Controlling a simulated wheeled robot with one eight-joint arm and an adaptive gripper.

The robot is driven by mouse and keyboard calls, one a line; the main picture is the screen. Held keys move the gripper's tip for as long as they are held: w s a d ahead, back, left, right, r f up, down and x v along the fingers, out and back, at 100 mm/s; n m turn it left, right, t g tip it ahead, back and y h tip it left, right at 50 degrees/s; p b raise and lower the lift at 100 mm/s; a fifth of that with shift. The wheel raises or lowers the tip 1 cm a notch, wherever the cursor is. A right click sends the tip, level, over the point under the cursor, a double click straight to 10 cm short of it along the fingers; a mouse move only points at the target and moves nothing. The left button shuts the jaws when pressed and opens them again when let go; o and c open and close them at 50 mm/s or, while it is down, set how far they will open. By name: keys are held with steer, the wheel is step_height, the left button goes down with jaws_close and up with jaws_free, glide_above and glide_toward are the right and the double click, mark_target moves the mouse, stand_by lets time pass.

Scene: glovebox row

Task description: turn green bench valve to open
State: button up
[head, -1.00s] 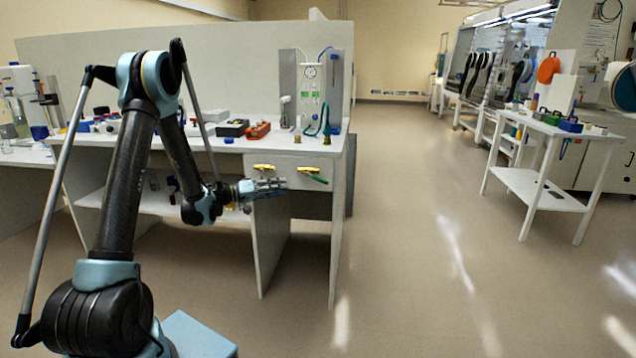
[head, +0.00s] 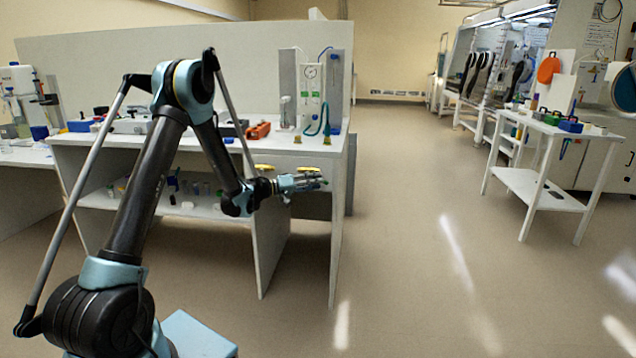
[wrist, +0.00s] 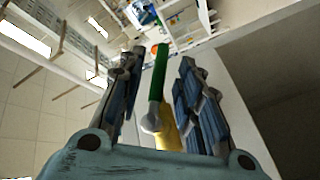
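The green bench valve's lever (wrist: 159,75) lies lengthwise between my two fingers in the wrist view, with visible gaps on both sides. Its metal pivot (wrist: 152,121) and part of a yellow body (wrist: 170,132) show nearer the palm. In the head view the yellow part of this valve (head: 307,169) is on the bench's front panel, and my fingers hide most of the green lever. My gripper (head: 321,179) is open in front of the panel, its fingers pointing right. In the wrist view my gripper (wrist: 162,57) straddles the lever without visibly closing on it.
A second yellow valve handle (head: 265,167) sits on the panel just left, close to my wrist. The white bench (head: 225,146) carries a gauge panel (head: 311,90) and an orange item (head: 258,130). Floor is open to the right, before a white cart (head: 530,185).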

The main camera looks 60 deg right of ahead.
steer(key=shift+x, duration=1.35)
